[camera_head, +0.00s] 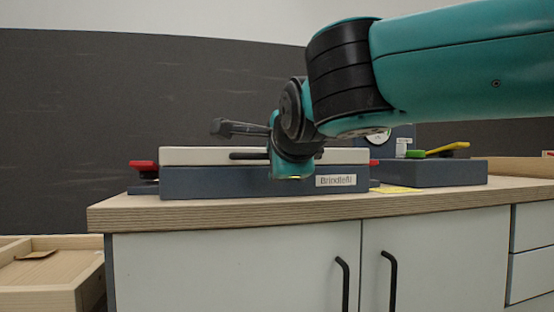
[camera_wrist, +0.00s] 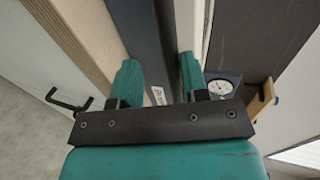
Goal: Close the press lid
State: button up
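The press (camera_head: 230,185) is a dark blue-grey box on the wooden counter top, with a label on its front. Its white lid (camera_head: 205,155) lies level along the top, with a dark handle bar (camera_head: 248,156) at its front; I cannot make out a gap beneath it. My gripper (camera_head: 292,174) is in front of the press's middle and hides part of the lid and front. In the wrist view, the two teal fingers of my gripper (camera_wrist: 158,60) stand apart with nothing held; the press front (camera_wrist: 143,40) and white lid edge (camera_wrist: 192,30) show beyond them.
Red pieces (camera_head: 143,165) stick out at the press's ends. To the right are a dark box (camera_head: 440,173) with green and yellow handles, a round gauge (camera_wrist: 223,87) and a yellow note (camera_head: 395,189). Cabinet doors with black handles (camera_head: 389,282) are below; an open wooden drawer (camera_head: 45,270) is at lower left.

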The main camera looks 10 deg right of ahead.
jog(key=shift+r, duration=0.15)
jog(key=p+v, duration=0.4)
jog(key=v, duration=1.3)
jog(key=shift+s, duration=0.2)
